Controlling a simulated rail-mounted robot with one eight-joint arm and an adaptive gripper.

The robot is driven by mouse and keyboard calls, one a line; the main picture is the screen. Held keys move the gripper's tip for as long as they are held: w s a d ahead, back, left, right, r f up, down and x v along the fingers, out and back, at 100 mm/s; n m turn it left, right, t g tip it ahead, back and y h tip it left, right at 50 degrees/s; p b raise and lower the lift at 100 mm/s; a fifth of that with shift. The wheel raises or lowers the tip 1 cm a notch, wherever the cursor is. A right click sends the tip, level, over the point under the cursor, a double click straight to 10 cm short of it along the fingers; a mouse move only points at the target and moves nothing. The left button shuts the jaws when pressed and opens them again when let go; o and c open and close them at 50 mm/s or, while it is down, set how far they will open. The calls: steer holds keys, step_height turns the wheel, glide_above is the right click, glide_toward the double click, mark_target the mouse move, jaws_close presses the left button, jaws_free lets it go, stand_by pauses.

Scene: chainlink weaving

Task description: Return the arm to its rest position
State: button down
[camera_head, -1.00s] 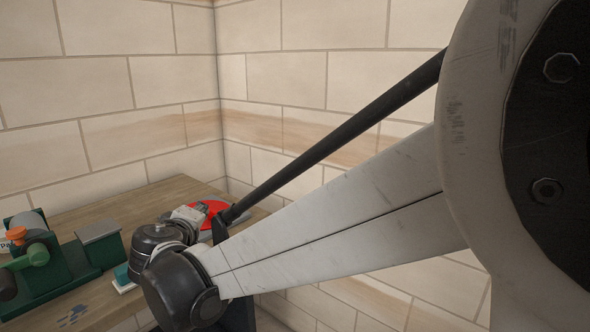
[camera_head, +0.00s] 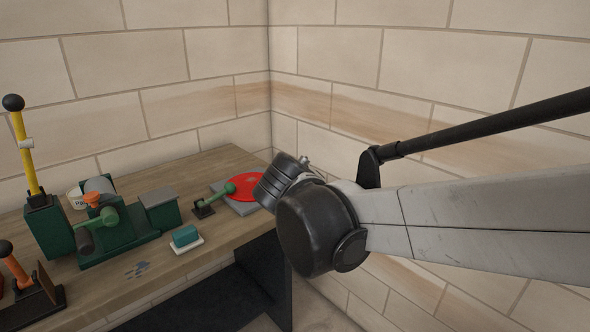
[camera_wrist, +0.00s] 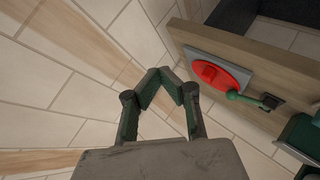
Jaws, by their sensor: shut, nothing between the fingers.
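My gripper (camera_wrist: 168,78) shows in the wrist view, with its green fingers closed together at the tips and nothing between them. It hangs in open space beside the wooden workbench (camera_wrist: 200,38), left of the bench edge in that view, touching nothing. In the head view my arm reaches in from the right to the bench's right end, and its dark wrist housing hides the gripper.
On the bench (camera_head: 190,265) are a red disc on a grey plate (camera_head: 240,190), a small green-handled lever (camera_head: 212,200), a teal block (camera_head: 185,236), a green machine (camera_head: 120,235) and a yellow lever (camera_head: 24,150). Tiled walls meet behind the bench's right end.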

steer(key=s+d+f+m+g+y, duration=0.1)
steer(key=s+d, duration=0.3)
steer(key=s, duration=0.4)
steer(key=s+d+f+m+g+y, duration=0.1)
steer(key=s+d+f+m, duration=0.2)
steer(key=s, duration=0.4)
steer(key=s+d+f+m+g+y, duration=0.1)
steer(key=s+d+f+m+g, duration=0.1)
steer(key=s+d, duration=0.3)
steer(key=s+m, duration=0.1)
steer(key=s, duration=0.2)
steer(key=shift+s+d+f, duration=0.3)
steer(key=shift+s+f, duration=0.05)
steer(key=shift+f, duration=0.05)
